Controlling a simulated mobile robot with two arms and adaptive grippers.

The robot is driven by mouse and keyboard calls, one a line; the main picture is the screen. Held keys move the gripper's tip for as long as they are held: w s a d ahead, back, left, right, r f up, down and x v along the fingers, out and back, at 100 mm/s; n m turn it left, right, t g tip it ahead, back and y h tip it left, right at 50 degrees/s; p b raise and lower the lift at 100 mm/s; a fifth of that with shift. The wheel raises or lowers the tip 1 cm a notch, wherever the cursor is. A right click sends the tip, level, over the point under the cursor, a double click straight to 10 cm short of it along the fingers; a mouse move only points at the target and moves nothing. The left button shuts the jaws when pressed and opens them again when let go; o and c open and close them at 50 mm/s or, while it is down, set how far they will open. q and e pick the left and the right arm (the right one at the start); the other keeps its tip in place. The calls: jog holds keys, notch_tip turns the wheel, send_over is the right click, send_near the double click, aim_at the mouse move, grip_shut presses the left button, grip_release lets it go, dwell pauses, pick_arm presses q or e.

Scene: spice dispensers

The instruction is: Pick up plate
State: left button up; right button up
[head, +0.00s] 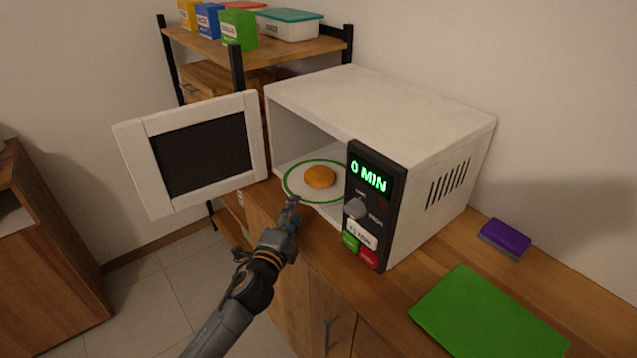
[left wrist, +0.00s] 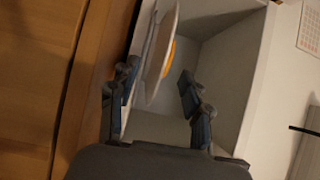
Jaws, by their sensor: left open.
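A white plate with a green rim (head: 298,183) lies inside the open microwave (head: 385,110). A round orange-brown piece of food (head: 320,177) sits on it. My left gripper (head: 290,207) is at the front of the microwave, close to the plate's near left edge. In the left wrist view the left gripper (left wrist: 158,75) is open, with the plate (left wrist: 161,50) seen edge-on between the lines of its two fingers. The plate appears nearer the left finger, and I cannot tell whether they touch. The plate's right part is hidden behind the control panel. My right gripper is not in view.
The microwave door (head: 200,150) stands open to the left of my arm. A green mat or board (head: 490,315) and a purple sponge (head: 504,238) lie on the counter at right. A shelf (head: 215,45) with boxes stands behind.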

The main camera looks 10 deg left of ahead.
aim_at(293, 182)
pick_arm(q)
jog(key=shift+w+f, duration=0.2)
jog(key=shift+w, duration=1.35)
jog(key=shift+w+f, duration=0.15)
jog(key=shift+w, duration=1.4)
jog(key=shift+a, duration=0.1)
jog(key=shift+r, duration=0.15)
grip_shut()
